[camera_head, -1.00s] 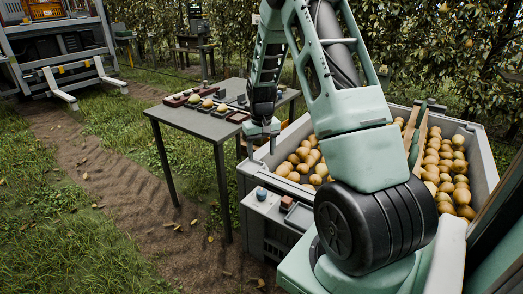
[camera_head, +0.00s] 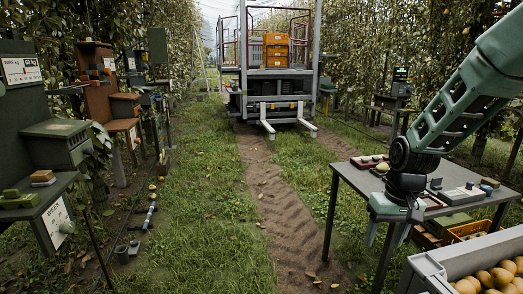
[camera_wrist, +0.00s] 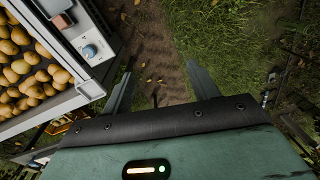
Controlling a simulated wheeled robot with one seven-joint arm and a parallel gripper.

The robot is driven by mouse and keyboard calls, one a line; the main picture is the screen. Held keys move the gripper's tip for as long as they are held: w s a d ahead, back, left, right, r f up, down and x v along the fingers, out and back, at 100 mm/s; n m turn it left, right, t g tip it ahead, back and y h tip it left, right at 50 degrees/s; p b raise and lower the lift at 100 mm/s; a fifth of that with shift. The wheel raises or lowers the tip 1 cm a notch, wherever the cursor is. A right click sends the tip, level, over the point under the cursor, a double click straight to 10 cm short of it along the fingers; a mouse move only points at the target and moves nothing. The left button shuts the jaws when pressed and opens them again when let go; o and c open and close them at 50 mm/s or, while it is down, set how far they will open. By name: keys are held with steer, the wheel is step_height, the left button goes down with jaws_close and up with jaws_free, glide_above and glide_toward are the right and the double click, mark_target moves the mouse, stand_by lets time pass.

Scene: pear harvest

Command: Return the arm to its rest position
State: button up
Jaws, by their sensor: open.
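My arm (camera_head: 455,110) reaches in from the right edge in the head view, with its wrist hanging down at the front of the grey table. My gripper (camera_head: 390,236) points downward there. In the wrist view its two fingers (camera_wrist: 162,88) stand wide apart with nothing between them, above a dirt track and grass. It is open and empty. The arm's base and lower links are outside the head view.
The grey table (camera_head: 345,180) bears trays and small devices close behind my gripper. A crate of pears (camera_head: 428,268) stands at the lower right. A wheeled platform with orange crates (camera_head: 276,50) stands ahead. Stations with boxes (camera_head: 62,140) line the left. The dirt track (camera_head: 275,210) is clear.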

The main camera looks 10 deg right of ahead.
steer(key=s+a+r+n+p, duration=0.1)
steer(key=s+a+r+n, duration=0.15)
steer(key=a, duration=0.35)
steer(key=s+a+r+n+p, duration=0.1)
steer(key=s+a+r, duration=0.2)
steer(key=a+r, duration=0.15)
steer(key=s+a+r+n+p, duration=0.2)
steer(key=s+a, duration=0.3)
steer(key=s, duration=0.4)
steer(key=s+a+r+n+p, duration=0.2)
steer(key=s+a, duration=0.4)
steer(key=s, duration=0.3)
step_height(320, 180, up, 2)
steer(key=shift+n, duration=0.65)
